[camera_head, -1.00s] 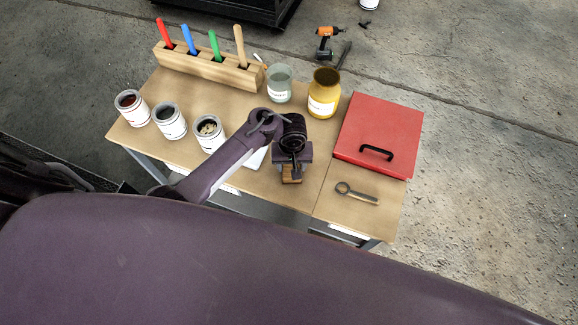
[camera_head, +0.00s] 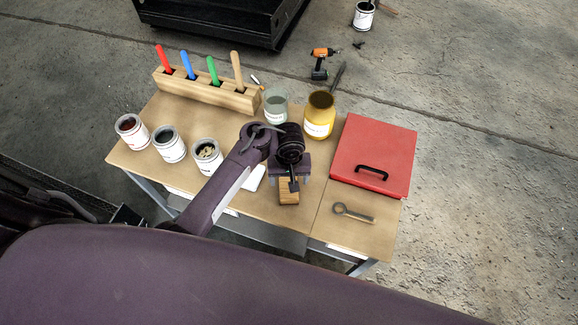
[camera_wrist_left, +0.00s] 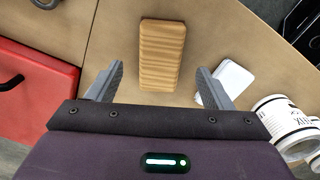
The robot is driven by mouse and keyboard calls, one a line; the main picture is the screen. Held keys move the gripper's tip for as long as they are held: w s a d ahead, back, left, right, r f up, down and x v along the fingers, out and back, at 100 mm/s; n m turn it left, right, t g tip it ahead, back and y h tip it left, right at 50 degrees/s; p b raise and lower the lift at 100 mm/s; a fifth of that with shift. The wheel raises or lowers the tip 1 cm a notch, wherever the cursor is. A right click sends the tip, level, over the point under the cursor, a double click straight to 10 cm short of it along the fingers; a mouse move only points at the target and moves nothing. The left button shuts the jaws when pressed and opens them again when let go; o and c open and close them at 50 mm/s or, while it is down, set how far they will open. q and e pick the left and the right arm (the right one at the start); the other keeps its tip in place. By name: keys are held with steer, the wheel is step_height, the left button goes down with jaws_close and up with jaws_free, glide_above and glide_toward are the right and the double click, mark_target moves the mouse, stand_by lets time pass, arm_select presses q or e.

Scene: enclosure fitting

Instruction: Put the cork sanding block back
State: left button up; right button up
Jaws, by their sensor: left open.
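The cork sanding block (camera_head: 289,191) lies on the table near its front edge, partly hidden under my left gripper in the head view. In the left wrist view the block (camera_wrist_left: 162,55) is a tan, ridged rectangle lying ahead of the fingers, roughly centred between them. My left gripper (camera_wrist_left: 158,85) is open and empty, with its two fingers apart. In the head view the left gripper (camera_head: 290,178) hangs over the far part of the block. My right gripper is not in view.
A wooden rack (camera_head: 205,91) holds several coloured handles at the back left. Several labelled cans, including one at far left (camera_head: 132,132), a greenish jar (camera_head: 276,106) and a yellow jar (camera_head: 320,115) stand around. A red case (camera_head: 373,150) and a ring-ended tool (camera_head: 353,213) are at right. A white card (camera_wrist_left: 232,80) lies beside the block.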

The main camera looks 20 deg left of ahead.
arm_select(q)
step_height(320, 180, up, 6)
steer(key=p, duration=0.1)
steer(key=shift+r, duration=0.15)
stand_by(0.5)
